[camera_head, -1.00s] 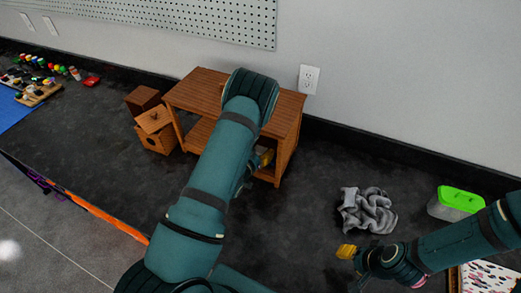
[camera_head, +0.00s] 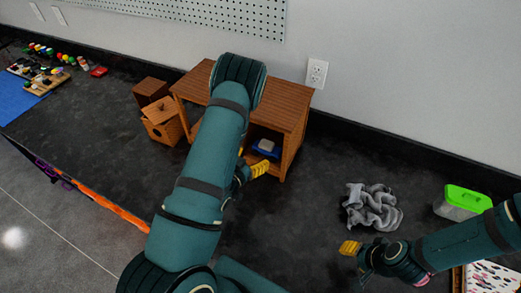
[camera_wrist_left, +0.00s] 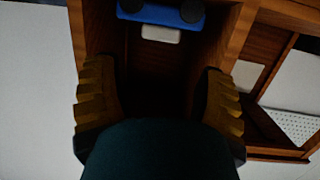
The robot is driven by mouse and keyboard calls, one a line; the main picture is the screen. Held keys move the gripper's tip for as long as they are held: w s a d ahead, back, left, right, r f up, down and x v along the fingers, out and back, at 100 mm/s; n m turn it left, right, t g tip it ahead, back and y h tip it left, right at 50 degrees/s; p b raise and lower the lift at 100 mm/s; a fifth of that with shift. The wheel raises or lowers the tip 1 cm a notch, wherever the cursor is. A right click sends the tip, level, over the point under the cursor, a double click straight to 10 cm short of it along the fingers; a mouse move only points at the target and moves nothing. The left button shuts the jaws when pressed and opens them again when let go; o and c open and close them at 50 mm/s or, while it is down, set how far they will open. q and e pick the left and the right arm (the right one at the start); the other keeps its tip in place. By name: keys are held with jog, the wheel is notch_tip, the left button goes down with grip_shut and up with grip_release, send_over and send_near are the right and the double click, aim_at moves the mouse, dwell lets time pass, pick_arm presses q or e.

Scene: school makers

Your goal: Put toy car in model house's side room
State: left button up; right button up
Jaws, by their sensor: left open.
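The wooden model house (camera_head: 290,110) stands against the wall on the dark worktop. The blue toy car (camera_head: 266,148) with a white top sits inside its right-hand opening. In the left wrist view the car (camera_wrist_left: 160,14) shows at the top edge, wheels towards the image top, beyond the fingers and apart from them. My left gripper (camera_head: 258,169) is open and empty, just in front of that opening; its two yellow fingers (camera_wrist_left: 158,70) are spread apart. My left arm hides the house's middle. My right gripper (camera_head: 349,248) is low over the worktop at right, away from the house.
Small wooden boxes (camera_head: 162,121) stand left of the house. A crumpled grey cloth (camera_head: 372,207) and a green-lidded container (camera_head: 462,203) lie at right. Small coloured items and a blue mat (camera_head: 38,100) are at far left. The worktop's front left is clear.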

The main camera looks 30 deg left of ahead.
pick_arm(q)
jog(key=s+d+f+g, duration=0.1)
jog(key=d+f+g, duration=0.1)
jog(key=s+d+f+n+g, duration=0.1)
jog(key=d+f+g, duration=0.1)
jog(key=s+d+f+n+g, duration=0.1)
jog(key=s+d+f+g, duration=0.1)
jog(key=shift+d+f, duration=0.15)
jog(key=shift+d, duration=0.15)
jog(key=s+d+g, duration=0.1)
jog(key=s+d+f+g+h, duration=0.1)
jog(key=d, duration=0.1)
jog(key=s+d+g, duration=0.1)
jog(key=d, duration=0.1)
jog(key=shift+d+f+n, duration=0.15)
jog(key=shift+n, duration=0.15)
jog(key=s+d+g, duration=0.1)
jog(key=d, duration=0.1)
jog(key=s+d+r+g+h, duration=0.1)
jog(key=s+d+g, duration=0.1)
jog(key=s+d+g+h, duration=0.1)
jog(key=s+d, duration=0.1)
jog(key=shift+s+d+r+g, duration=0.1)
jog(key=shift+d+r+g, duration=0.1)
jog(key=shift+d+g, duration=0.15)
